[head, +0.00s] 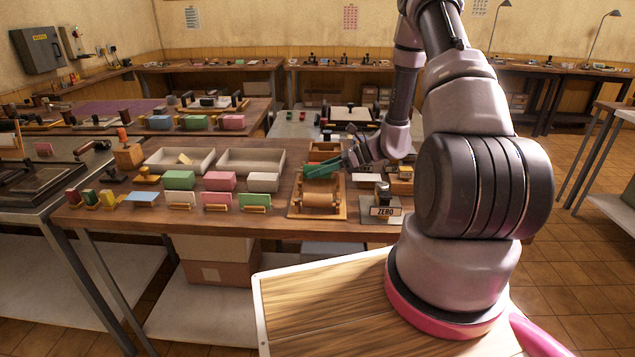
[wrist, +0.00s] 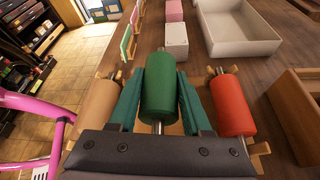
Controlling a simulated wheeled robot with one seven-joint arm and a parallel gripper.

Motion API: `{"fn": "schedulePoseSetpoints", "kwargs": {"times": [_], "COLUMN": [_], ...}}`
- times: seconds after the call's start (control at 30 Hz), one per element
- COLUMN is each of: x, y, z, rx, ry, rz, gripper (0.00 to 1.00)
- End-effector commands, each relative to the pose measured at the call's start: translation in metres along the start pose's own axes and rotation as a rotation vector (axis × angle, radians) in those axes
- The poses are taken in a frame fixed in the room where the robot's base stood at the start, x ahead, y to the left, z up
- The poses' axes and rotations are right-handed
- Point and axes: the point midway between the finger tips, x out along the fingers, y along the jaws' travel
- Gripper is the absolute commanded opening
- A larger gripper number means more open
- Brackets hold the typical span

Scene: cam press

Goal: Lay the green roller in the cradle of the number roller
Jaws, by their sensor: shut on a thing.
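My gripper (wrist: 160,76) is shut on the green roller (wrist: 158,97), with a teal finger on each side of it. The roller's metal shaft ends stick out at both ends. In the head view the green roller (head: 318,171) is over the back part of a wooden stand (head: 296,204). A tan roller (wrist: 98,107) lies in its wooden cradle to the left in the wrist view, and a red roller (wrist: 231,104) lies in one to the right. The tan roller (head: 320,200) also shows in the head view. What lies directly under the green roller is hidden.
A metal block marked ZERO (head: 384,211) stands right of the stand. An open wooden box (head: 325,147) is behind it. Two pale trays (head: 250,166) and several coloured blocks (head: 220,181) stand to the left. A narrow bare strip of table lies left of the stand.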

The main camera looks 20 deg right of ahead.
Motion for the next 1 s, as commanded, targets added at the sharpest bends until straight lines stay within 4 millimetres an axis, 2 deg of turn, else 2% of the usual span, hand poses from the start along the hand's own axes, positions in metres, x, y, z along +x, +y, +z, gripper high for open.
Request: {"fn": "schedulePoseSetpoints", "kwargs": {"times": [0.23, 0.67, 0.7, 0.73, 0.77, 1.0], "x": [0.012, 0.015, 0.015, 0.015, 0.015, 0.015], "y": [-0.006, -0.007, -0.007, -0.007, -0.007, -0.007], "z": [-0.029, -0.036, -0.036, -0.036, -0.036, -0.035], "rx": [0.004, 0.002, 0.001, 0.001, 0.001, 0.001], "ry": [-0.001, -0.001, 0.000, 0.000, 0.000, 0.000], "rz": [0.001, 0.000, 0.000, 0.000, 0.000, 0.000], "gripper": [0.00, 0.00, 0.64, 0.75, 0.79, 0.79]}}
